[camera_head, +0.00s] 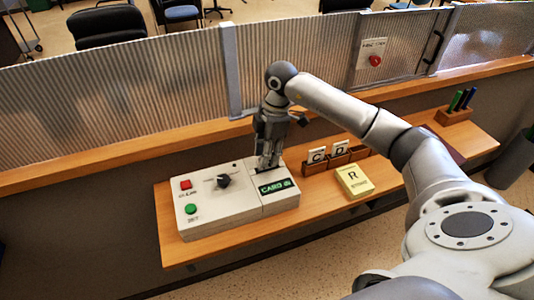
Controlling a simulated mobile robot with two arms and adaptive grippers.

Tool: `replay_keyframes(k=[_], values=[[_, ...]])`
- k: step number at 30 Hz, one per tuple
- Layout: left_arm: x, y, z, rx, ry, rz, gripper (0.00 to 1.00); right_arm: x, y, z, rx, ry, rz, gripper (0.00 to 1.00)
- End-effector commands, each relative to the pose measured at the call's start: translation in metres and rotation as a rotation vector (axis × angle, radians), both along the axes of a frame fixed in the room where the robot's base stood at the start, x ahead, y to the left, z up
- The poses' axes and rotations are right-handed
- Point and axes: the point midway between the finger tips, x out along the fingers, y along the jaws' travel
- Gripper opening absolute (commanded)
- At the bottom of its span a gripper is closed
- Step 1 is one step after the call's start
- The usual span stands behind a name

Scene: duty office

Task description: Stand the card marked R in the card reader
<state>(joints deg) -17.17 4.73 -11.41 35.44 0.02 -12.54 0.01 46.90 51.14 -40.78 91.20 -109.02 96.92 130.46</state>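The card reader (278,200) is the right part of a white console, with a green "CARD" label on its front. My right gripper (268,164) points down over the back of the reader, its fingertips at or just above the top. I cannot see whether a card is between the fingers, or whether they touch the reader. Cards marked C (317,155) and D (339,149) stand in a wooden rack (336,160). A yellow pad or block marked R (354,181) lies in front of the rack. No separate card marked R is visible. My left gripper is out of view.
The console (207,208) has a red button, a green button and a black knob. A pen holder (454,115) stands on the shelf at right. A corrugated screen (130,92) rises behind; a red button (375,61) is on it. The shelf right of the rack is partly clear.

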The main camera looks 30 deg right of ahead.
Motion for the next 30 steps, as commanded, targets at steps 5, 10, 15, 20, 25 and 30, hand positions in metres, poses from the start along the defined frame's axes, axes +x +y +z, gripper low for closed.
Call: replay_keyframes(k=[5,10,15,20,25,30], values=[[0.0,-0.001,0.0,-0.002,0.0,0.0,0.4,0.0,-0.006,0.033,-0.001,-0.006,-0.002,0.3],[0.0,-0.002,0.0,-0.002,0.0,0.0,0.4,-0.001,-0.01,0.069,0.0,-0.006,-0.002,0.3],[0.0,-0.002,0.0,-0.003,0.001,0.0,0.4,-0.002,-0.015,0.097,-0.001,-0.004,-0.001,0.3],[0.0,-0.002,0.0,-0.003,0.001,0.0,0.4,-0.003,-0.017,0.11,0.0,-0.001,-0.001,0.3],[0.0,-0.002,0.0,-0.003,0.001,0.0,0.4,-0.004,-0.017,0.113,0.0,0.0,-0.001,0.3],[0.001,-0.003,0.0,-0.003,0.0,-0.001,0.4,-0.004,-0.017,0.113,-0.001,0.0,-0.001,0.3]])
